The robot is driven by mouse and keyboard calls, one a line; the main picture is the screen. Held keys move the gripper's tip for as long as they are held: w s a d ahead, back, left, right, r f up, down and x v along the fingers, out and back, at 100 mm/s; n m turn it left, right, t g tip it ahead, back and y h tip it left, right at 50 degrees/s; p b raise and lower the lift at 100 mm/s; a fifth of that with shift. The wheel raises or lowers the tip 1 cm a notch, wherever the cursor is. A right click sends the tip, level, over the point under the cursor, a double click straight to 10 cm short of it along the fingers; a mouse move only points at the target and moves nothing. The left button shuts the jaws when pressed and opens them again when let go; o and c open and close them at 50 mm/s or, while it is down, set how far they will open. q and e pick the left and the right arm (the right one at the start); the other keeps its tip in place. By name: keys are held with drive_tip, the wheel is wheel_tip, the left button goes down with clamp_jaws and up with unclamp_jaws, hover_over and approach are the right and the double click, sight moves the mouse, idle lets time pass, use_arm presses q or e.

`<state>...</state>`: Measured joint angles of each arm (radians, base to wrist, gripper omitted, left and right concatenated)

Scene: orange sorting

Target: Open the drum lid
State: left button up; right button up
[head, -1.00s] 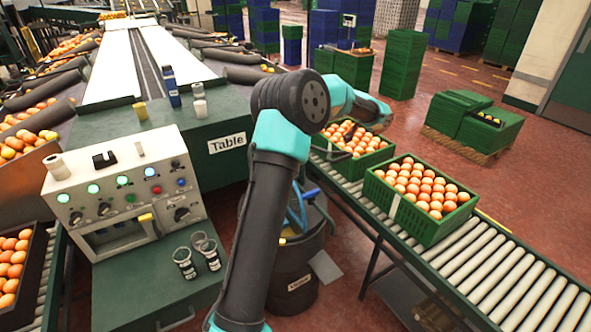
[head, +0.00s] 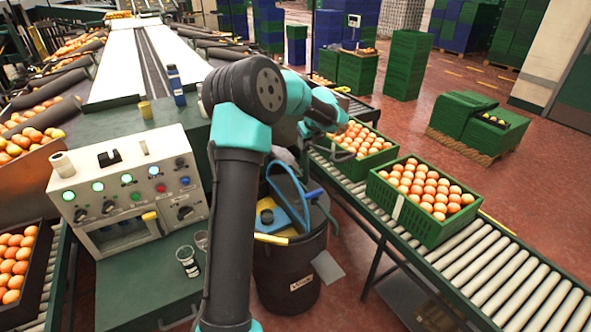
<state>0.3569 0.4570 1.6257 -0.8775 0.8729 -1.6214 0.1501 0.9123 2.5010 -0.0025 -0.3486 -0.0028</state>
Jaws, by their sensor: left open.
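The dark drum (head: 287,278) stands on the floor between the green table and the roller conveyor, with a small white label on its front. Its top shows blue and yellow things, among them a blue curved piece (head: 288,196). I cannot clearly make out a separate lid, and my left arm hides the drum's left side. My left gripper (head: 340,152) is open, beyond and above the drum, in front of the farther orange crate. It is apart from the drum, and its fingers are partly hidden. My right gripper is not in view.
Two green crates of oranges, the nearer one (head: 422,198) and the farther one (head: 362,143), sit on the roller conveyor (head: 490,272). A control box (head: 128,190) and small cups (head: 188,262) stand on the table at left.

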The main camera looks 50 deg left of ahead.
sight(297, 170)
use_arm(q)
drive_tip(key=shift+s, duration=0.15)
drive_tip(key=shift+a+f, duration=0.1)
drive_tip(key=x, duration=1.7)
drive_tip(key=shift+a+f, duration=0.1)
drive_tip(key=shift+a, duration=0.05)
clamp_jaws()
